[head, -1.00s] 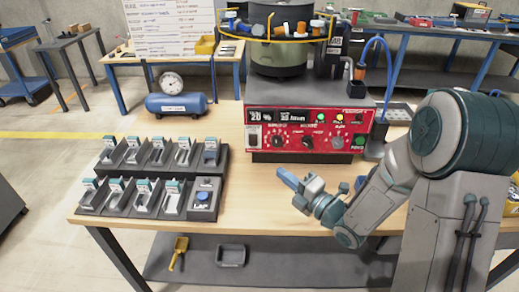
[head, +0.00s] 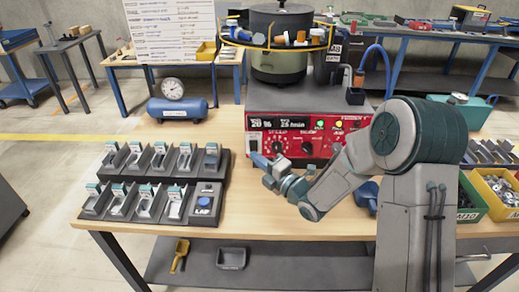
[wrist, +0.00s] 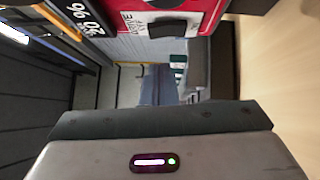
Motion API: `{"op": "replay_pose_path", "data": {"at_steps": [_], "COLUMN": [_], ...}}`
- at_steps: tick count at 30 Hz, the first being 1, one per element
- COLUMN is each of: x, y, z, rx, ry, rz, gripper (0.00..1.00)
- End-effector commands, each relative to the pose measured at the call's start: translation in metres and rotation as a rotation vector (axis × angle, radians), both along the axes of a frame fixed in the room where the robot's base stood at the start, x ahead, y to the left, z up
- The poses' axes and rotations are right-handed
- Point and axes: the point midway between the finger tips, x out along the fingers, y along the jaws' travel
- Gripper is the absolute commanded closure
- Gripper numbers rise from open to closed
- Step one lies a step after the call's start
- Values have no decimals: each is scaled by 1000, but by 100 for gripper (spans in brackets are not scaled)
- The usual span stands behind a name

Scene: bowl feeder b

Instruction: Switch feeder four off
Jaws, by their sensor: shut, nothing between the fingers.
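The red feeder control box (head: 290,122) stands on the wooden table under the dark feeder bowl (head: 280,65). Its display reads 20 % at the left, with small lit lamps to the right. I cannot read a feeder number.
Parts bins (head: 500,192) lie right, beyond my arm. Bare tabletop (head: 275,222) lies in front of the box.

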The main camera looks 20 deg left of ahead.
Motion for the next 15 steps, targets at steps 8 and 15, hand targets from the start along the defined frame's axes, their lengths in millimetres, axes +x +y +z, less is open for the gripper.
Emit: {"op": "replay_pose_path", "data": {"at_steps": [8, 15], "x": [28, 31], "y": [4, 4], "z": [4, 3], "rx": [-1, -2], "ry": [-2, 0], "rz": [-4, -4], "gripper": [100, 100]}}
